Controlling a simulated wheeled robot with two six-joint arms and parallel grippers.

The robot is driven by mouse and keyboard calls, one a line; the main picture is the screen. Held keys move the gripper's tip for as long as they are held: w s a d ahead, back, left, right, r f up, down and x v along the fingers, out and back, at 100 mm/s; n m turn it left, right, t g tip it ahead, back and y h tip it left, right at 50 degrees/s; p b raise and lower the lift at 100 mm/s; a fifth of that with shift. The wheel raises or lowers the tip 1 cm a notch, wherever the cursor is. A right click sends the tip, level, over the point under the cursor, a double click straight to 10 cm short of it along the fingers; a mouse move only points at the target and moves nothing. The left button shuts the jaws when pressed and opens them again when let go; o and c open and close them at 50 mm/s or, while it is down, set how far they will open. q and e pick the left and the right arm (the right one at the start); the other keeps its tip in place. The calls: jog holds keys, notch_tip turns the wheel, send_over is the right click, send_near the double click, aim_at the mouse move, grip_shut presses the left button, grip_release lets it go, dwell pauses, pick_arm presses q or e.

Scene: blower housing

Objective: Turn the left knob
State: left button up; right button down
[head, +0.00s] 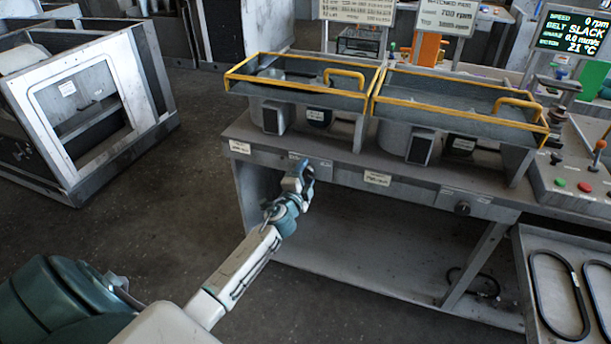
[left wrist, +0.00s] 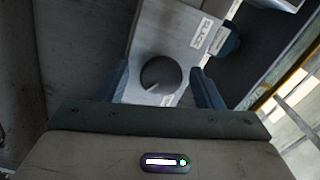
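The left knob (left wrist: 160,76) is a dark round knob with a white pointer line, on the grey front panel of the bench. It shows in the left wrist view between the two blue-grey fingers of my left gripper (left wrist: 163,86), with a visible gap on each side. In the head view my left gripper (head: 300,176) is at the bench's front edge and hides this knob. My left gripper is open and empty. A second dark knob (head: 462,208) sits further right on the bench front. My right gripper is not in view.
Two yellow-rimmed trays (head: 300,82) and (head: 450,98) stand above the bench (head: 330,160). A control panel (head: 572,180) with coloured buttons and a lever is at the right. Black belts (head: 560,295) lie at the lower right. A grey metal frame (head: 85,110) stands at the left, with open floor between.

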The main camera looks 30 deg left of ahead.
pick_arm(q)
jog(key=b+v, duration=0.2)
jog(key=v, duration=0.8)
jog(key=shift+s, duration=0.4)
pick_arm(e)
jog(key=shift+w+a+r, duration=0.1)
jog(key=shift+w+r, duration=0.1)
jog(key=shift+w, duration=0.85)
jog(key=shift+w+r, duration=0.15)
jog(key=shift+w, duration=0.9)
